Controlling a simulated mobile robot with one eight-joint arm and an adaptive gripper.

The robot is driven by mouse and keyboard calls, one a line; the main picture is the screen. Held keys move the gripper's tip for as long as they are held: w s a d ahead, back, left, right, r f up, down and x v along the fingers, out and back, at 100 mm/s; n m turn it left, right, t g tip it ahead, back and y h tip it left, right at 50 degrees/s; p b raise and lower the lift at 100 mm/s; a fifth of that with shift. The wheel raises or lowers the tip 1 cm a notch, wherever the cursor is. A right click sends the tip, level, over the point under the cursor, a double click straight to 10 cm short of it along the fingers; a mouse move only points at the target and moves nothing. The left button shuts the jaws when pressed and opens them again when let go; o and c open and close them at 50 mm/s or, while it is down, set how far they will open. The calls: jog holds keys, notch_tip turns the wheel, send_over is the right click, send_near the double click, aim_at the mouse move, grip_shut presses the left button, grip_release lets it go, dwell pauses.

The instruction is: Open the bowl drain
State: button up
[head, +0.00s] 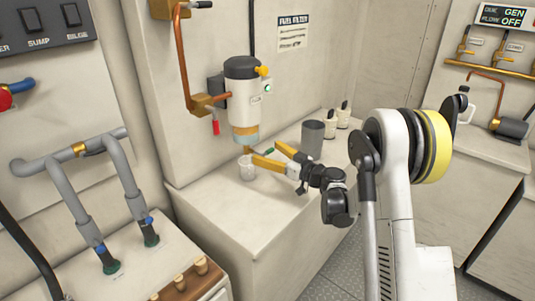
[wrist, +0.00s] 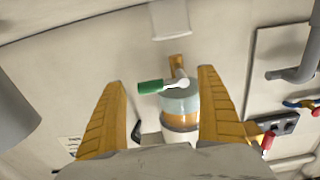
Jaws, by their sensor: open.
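The fuel filter (head: 243,98) hangs on the back wall with its amber-and-clear bowl (head: 245,134) at the bottom. In the wrist view the bowl (wrist: 180,108) shows between my fingers. The bowl drain has a brass fitting (wrist: 178,62) and a lever with a green handle (wrist: 151,87), pointing left in the wrist view. The green handle is small in the head view (head: 268,151). My gripper (head: 267,154) is open, its yellow fingers reaching in beside the drain. In the wrist view, the gripper (wrist: 162,78) has the handle between its fingers; I cannot tell whether they touch it.
A white cup (head: 247,170) stands on the counter below the drain. A copper pipe (head: 182,60) with a red-handled valve (head: 215,127) is left of the filter. The counter's front is clear.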

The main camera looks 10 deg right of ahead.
aim_at(261, 155)
jog(key=shift+c, duration=0.3)
jog(key=c, duration=1.1)
jog(key=shift+r+n, duration=0.1)
jog(key=shift+n, duration=0.2)
jog(key=n, duration=0.1)
jog(key=r+n, duration=0.1)
jog(key=n, duration=0.1)
jog(key=shift+a+n, duration=0.1)
jog(key=shift+n, duration=0.2)
jog(key=n, duration=0.3)
jog(key=r+n, duration=0.1)
jog(key=shift+s+a+n, duration=0.25)
jog(key=shift+n, duration=0.05)
jog(key=n, duration=0.4)
jog(key=shift+s+a+r, duration=0.25)
jog(key=shift+a, duration=0.15)
jog(key=shift+c, duration=0.3)
jog(key=shift+s+a+r+n+b, duration=0.1)
jog(key=shift+s+a+n, duration=0.1)
jog(key=shift+n, duration=0.65)
jog(key=shift+s+a+f+n+b, duration=0.1)
jog(key=shift+a+n+b, duration=0.05)
jog(key=shift+n, duration=0.75)
jog(key=shift+s+a+r+n+b, duration=0.1)
jog(key=shift+a+n, duration=0.1)
jog(key=shift+n, duration=0.65)
jog(key=o, duration=1.2)
